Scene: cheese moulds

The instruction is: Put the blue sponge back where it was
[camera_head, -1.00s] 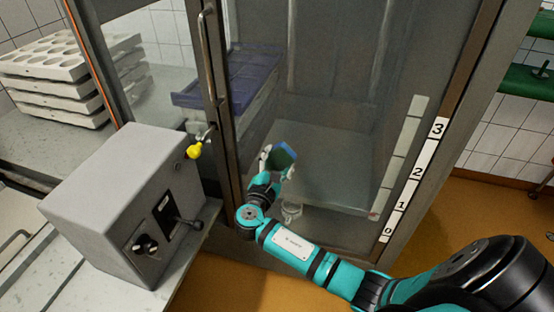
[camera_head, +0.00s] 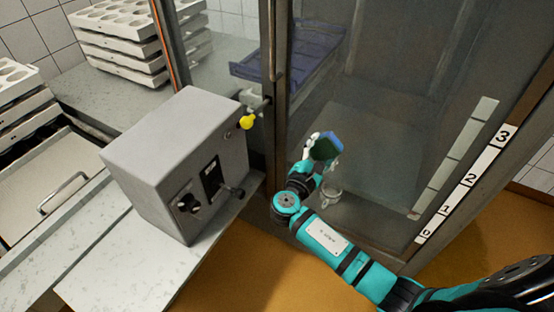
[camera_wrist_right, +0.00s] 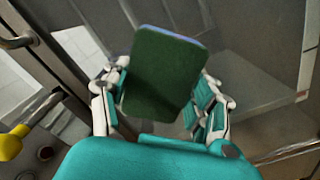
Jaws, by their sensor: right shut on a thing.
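The blue sponge (camera_head: 332,143) has a dark green scouring face. My right gripper (camera_head: 316,149) is shut on it and holds it up in front of the tall glass door (camera_head: 400,110). In the right wrist view the sponge (camera_wrist_right: 165,75) stands between the fingers of my right gripper (camera_wrist_right: 160,100), green face towards the camera, with a thin blue edge along its top. My left gripper is not in view.
A grey control box (camera_head: 175,160) with a lever and a yellow knob (camera_head: 247,122) stands left of my right arm on a bench (camera_head: 130,270). A vertical door handle (camera_head: 272,45) is close by. Stacked white moulds (camera_head: 115,45) and a blue tray (camera_head: 260,70) are farther back.

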